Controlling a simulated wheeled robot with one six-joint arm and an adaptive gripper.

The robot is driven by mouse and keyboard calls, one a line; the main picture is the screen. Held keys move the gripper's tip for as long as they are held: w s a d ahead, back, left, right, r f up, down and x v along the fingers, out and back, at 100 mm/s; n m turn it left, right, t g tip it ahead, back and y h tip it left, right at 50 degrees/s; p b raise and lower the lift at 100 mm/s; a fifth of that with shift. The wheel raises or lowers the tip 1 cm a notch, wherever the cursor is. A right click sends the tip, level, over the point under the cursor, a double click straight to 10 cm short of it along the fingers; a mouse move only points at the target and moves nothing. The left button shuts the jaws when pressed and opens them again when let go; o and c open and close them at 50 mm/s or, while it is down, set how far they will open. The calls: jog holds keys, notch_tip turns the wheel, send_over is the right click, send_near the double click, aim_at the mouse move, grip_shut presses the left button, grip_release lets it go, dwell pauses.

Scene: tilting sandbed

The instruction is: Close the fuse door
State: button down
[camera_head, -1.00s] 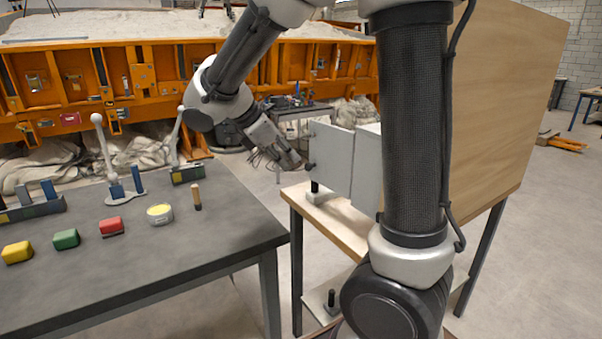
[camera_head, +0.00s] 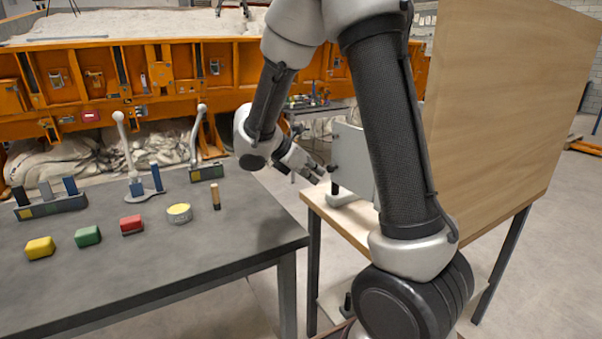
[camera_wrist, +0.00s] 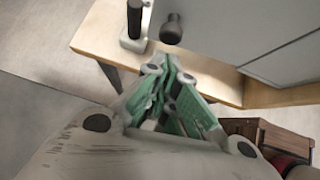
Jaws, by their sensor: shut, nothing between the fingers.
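The fuse door (camera_head: 352,150) is a light grey upright panel above the wooden stand at the centre right, partly hidden behind my arm. A dark round knob (camera_head: 333,168) sticks out near its left edge. In the wrist view, a grey panel (camera_wrist: 225,30) fills the upper right, with the dark knob (camera_wrist: 172,28) at its left part. My gripper (camera_head: 318,174) is shut and empty, just left of the knob in the head view. In the wrist view, my gripper's fingertips (camera_wrist: 168,68) lie below the knob, seemingly apart from it. My arm hides how the door meets its box.
A wooden stand (camera_head: 318,206) carries the box, with a black post on a pale base (camera_wrist: 133,38) near its edge. A tall wooden board (camera_head: 510,130) rises at the right. A grey table (camera_head: 190,265) at left holds coloured blocks and levers. Floor shows between table and stand.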

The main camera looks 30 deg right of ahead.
jog(key=shift+w+d, duration=0.1)
jog(key=shift+d, duration=0.55)
jog(key=shift+d, duration=0.1)
jog(key=w+d+m+g+y, duration=0.25)
jog(key=d+m+g, duration=0.45)
jog(key=d+m, duration=0.45)
jog(key=s+d+m+g+y, duration=0.3)
jog(key=s+d+m+y, duration=0.2)
jog(key=s+d, duration=0.3)
jog(key=shift+d+m+g+y, duration=0.35)
jog(key=shift+d+m, duration=0.4)
jog(key=shift+d, duration=1.25)
jog(key=shift+s, duration=0.15)
